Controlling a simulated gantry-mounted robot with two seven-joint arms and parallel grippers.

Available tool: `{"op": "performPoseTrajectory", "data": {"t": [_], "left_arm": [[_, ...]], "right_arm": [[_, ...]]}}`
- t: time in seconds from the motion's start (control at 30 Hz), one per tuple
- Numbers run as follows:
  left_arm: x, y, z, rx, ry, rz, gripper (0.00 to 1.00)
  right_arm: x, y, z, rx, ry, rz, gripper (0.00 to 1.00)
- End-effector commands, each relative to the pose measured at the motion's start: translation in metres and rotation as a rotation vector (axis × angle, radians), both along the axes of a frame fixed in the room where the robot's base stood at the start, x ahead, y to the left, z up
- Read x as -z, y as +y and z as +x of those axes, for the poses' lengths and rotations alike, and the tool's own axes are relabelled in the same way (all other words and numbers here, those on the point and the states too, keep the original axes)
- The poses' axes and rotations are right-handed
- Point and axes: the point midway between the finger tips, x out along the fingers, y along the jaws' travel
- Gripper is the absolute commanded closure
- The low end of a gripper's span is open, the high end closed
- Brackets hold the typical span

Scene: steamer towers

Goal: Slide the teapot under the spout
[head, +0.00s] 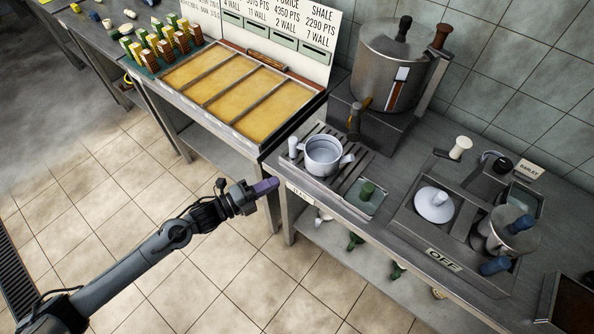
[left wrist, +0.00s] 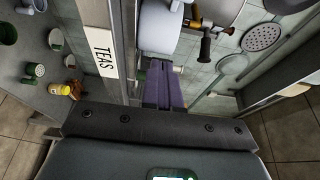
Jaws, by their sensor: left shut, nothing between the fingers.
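The teapot (head: 322,155) is a pale grey, open-topped pot with a white knob handle at its left. It stands upright on a slatted drip tray (head: 312,183) at the counter's front left. The spout (head: 355,118) is the tap low on a large metal urn (head: 392,75), behind and to the right of the teapot. My left gripper (head: 266,187) is shut and empty, its purple fingers in front of the counter edge, left of and apart from the teapot. In the left wrist view the fingers (left wrist: 163,88) point toward the pale pot (left wrist: 158,28). My right gripper is out of view.
A hob area with an OFF sign (head: 443,260) and a steel pot (head: 507,232) is farther right. A yellow divided tray (head: 235,88) is on the left counter. The floor before the counter is clear.

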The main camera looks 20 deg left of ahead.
Motion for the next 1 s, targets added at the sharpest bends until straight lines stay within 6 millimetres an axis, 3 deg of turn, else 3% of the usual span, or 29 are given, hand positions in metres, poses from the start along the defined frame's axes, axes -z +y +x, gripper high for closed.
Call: {"op": "performPoseTrajectory", "data": {"t": [0.2, 0.43, 1.0], "left_arm": [[-0.001, -0.026, 0.034, -0.001, -0.003, -0.004, 1.0], [-0.001, -0.045, 0.059, 0.0, -0.002, -0.003, 1.0], [0.0, -0.054, 0.07, 0.0, 0.0, 0.0, 1.0]], "right_arm": [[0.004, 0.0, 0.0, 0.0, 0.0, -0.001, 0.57], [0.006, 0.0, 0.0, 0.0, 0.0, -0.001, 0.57], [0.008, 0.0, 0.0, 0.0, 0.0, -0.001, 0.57]]}}
